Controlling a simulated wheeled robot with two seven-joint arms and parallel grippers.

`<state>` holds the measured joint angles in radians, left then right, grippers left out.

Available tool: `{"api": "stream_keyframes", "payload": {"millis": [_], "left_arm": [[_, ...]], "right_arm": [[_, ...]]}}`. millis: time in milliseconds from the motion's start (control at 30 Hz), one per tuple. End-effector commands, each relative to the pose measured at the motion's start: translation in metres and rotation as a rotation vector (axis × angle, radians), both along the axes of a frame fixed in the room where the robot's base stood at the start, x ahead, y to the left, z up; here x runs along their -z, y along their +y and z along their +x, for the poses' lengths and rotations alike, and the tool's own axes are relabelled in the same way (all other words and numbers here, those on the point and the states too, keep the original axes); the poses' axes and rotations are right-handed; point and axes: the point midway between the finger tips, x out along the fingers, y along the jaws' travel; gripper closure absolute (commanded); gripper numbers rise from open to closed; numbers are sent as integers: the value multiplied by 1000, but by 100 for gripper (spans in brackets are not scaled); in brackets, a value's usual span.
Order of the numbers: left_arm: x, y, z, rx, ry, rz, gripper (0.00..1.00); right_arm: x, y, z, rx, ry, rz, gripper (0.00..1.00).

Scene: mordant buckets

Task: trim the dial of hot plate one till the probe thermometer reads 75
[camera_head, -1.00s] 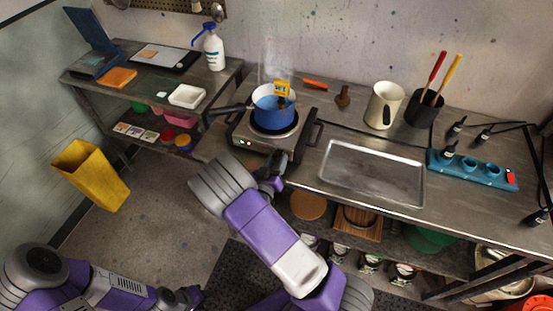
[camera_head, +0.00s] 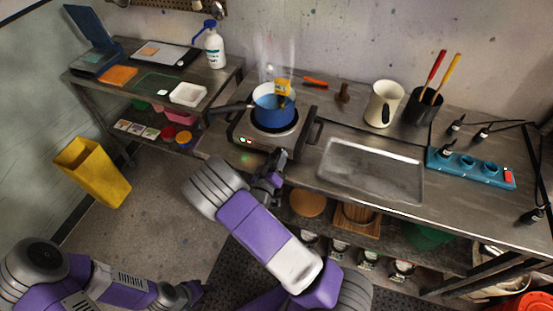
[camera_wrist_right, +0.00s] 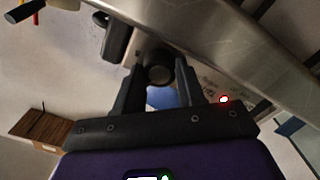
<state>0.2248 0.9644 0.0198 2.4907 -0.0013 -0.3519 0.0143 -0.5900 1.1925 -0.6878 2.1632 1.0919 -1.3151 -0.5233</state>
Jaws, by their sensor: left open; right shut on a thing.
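The hot plate (camera_head: 241,128) stands on the bench with a blue pot (camera_head: 268,118) on it. A yellow probe thermometer (camera_head: 283,86) stands at the pot; its reading is too small to make out. My right gripper (camera_head: 279,157) is at the front right of the hot plate. In the right wrist view, its fingers are shut on the round dark dial (camera_wrist_right: 158,75), one finger on each side. The dial is hidden by the gripper in the head view. My left gripper (camera_head: 192,291) is open and empty, low over the floor.
A metal tray (camera_head: 370,193) lies right of the hot plate. Steam rises above the pot.

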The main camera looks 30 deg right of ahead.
Motion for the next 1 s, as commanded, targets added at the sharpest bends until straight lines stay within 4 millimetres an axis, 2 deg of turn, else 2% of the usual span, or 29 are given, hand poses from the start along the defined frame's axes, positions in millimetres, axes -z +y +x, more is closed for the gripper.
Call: {"api": "stream_keyframes", "payload": {"millis": [33, 200, 533, 800, 1000], "left_arm": [[0, 0, 0, 0, 0, 0, 57], [0, 0, 0, 0, 0, 0, 57], [0, 0, 0, 0, 0, 0, 57], [-1, 0, 0, 0, 0, 0, 57], [-2, 0, 0, 0, 0, 0, 57]], "right_arm": [[2, 0, -1, 1, 4, 2, 59], [1, 0, -1, 0, 3, 2, 36], [0, 5, -3, -2, 1, 1, 36], [0, 38, -31, -4, 3, 2, 36], [1, 55, -47, -2, 2, 1, 36]]}}
